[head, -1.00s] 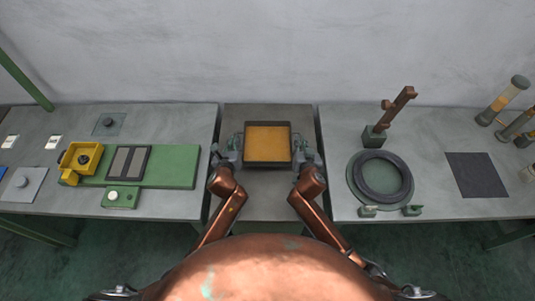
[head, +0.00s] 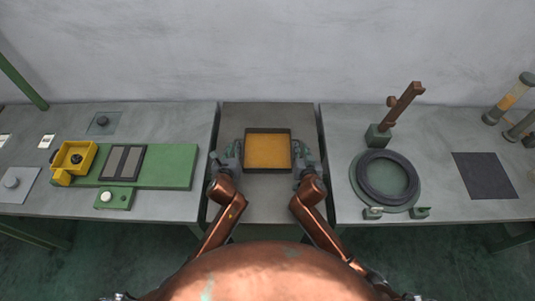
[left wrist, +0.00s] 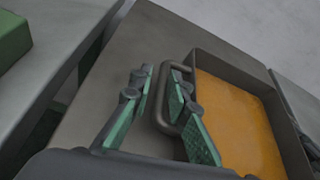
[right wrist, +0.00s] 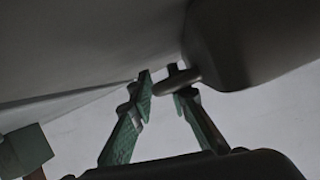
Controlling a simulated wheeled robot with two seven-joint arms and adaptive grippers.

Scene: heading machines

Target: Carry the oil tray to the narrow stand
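The oil tray (head: 248,151), a dark square tray of amber oil, is over the narrow stand (head: 268,205), the grey top between the two tables. It looks level and seems to rest there; its underside is hidden. My left gripper (head: 230,153) is at its left side. In the left wrist view, its green-padded fingers (left wrist: 158,82) are apart, with the tray's handle (left wrist: 163,108) between them, nearer the right finger. My right gripper (head: 306,166) is at its right side. In the right wrist view, its fingers (right wrist: 160,84) are apart around the dark handle end (right wrist: 178,81).
The left table (head: 170,120) holds a green board (head: 170,168) with a yellow fixture (head: 74,157). The right table (head: 440,135) holds a dark ring (head: 387,178) and a copper post (head: 405,97). Narrow gaps separate both tables from the stand.

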